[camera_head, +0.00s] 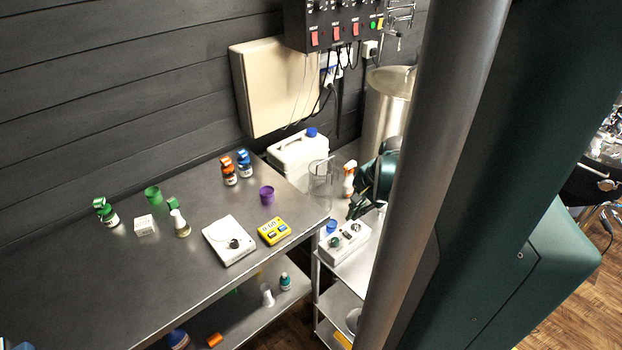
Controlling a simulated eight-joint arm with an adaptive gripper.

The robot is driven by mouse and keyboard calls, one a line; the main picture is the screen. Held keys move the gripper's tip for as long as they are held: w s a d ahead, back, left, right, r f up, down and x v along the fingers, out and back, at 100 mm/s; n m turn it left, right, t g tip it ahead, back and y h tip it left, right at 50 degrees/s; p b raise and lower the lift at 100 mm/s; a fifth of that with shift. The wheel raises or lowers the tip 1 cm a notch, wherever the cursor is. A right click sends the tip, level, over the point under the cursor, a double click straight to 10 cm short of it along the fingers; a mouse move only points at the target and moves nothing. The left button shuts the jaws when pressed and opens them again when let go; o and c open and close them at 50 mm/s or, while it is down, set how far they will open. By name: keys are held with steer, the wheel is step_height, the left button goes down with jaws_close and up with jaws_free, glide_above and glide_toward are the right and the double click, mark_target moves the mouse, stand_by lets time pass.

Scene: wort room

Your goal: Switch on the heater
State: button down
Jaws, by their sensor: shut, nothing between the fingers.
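A black control panel (338,22) is on the wall at the top, cut off by the frame's upper edge. It carries several red switches (314,38), a green button (373,25) and a yellow part beside it. The switch labels are too small to read surely, so I cannot tell which one is the heater's. A white box with dark round knobs (345,242) stands on the metal cart; I cannot tell whether it is the heater. My gripper (354,214) is shut and empty, pointing down just above this box. My column hides part of the arm.
A large steel kettle (389,103) stands behind my gripper. A clear jug (321,178), an orange-topped spray bottle (349,178) and a white canister (298,154) are close by. The steel table (110,285) at left holds bottles, a white scale (229,241) and a yellow timer (274,231).

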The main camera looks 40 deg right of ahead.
mark_target(345, 232)
steer(key=shift+b+x, duration=0.95)
steer(key=shift+x, duration=4.05)
steer(key=shift+f, duration=0.1)
steer(key=shift+w+f+g+b, duration=0.25)
steer(key=shift+f+g+b, duration=0.05)
steer(key=shift+g, duration=0.2)
steer(key=shift+s+r, duration=0.1)
steer(key=shift+s, duration=0.25)
steer(key=shift+s+r, duration=0.1)
steer(key=shift+s, duration=0.35)
steer(key=shift+r, duration=0.1)
